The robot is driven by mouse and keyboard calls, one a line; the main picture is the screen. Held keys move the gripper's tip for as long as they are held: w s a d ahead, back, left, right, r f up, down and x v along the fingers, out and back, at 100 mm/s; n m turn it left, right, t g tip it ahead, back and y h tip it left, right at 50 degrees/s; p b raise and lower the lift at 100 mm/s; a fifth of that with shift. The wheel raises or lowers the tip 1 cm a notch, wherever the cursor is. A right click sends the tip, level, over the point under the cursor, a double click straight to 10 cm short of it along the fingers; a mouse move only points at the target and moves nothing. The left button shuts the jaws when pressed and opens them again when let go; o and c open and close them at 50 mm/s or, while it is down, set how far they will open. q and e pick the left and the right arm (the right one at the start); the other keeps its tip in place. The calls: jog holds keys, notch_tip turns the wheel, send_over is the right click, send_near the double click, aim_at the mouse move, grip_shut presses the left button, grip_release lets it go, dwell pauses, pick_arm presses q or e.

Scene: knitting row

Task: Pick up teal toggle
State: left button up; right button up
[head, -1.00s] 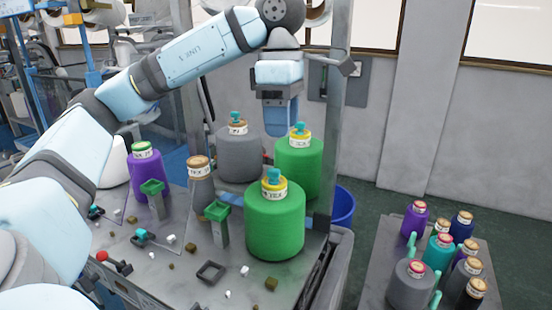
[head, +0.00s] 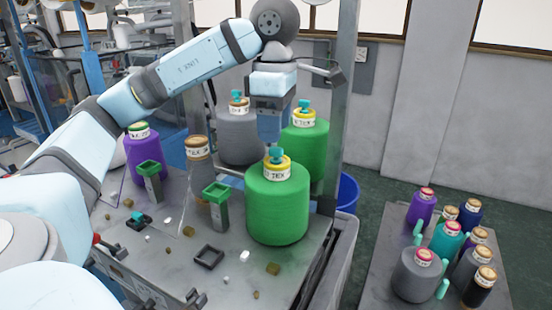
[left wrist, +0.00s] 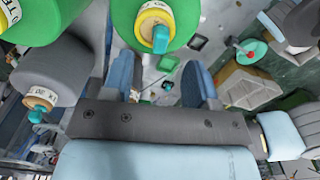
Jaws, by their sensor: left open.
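Teal toggles stand on the labelled tops of the front green cone (head: 277,215), the back green cone (head: 308,145) and the grey cone (head: 240,140); the front one's toggle (head: 275,154) shows clearly. Another teal toggle (head: 139,221) with a dark part lies on the grey table at the left. My left gripper (head: 270,138) is open, pointing down among the grey and green cones. In the left wrist view, its fingers (left wrist: 161,85) are apart. My right gripper is not in view.
Purple (head: 145,160) and brown-topped (head: 199,172) cones and two green-topped posts (head: 150,170) stand on the table. A dark square frame (head: 208,256) and small bits lie in front. A side cart (head: 378,290) holds several smaller cones. A blue bin (head: 347,195) stands behind.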

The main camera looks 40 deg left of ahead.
aim_at(276, 148)
pick_arm(q)
jog(key=shift+d+f+b, duration=0.1)
jog(key=shift+f+b, duration=0.5)
jog(key=shift+f, duration=2.05)
jog(key=c, duration=0.9)
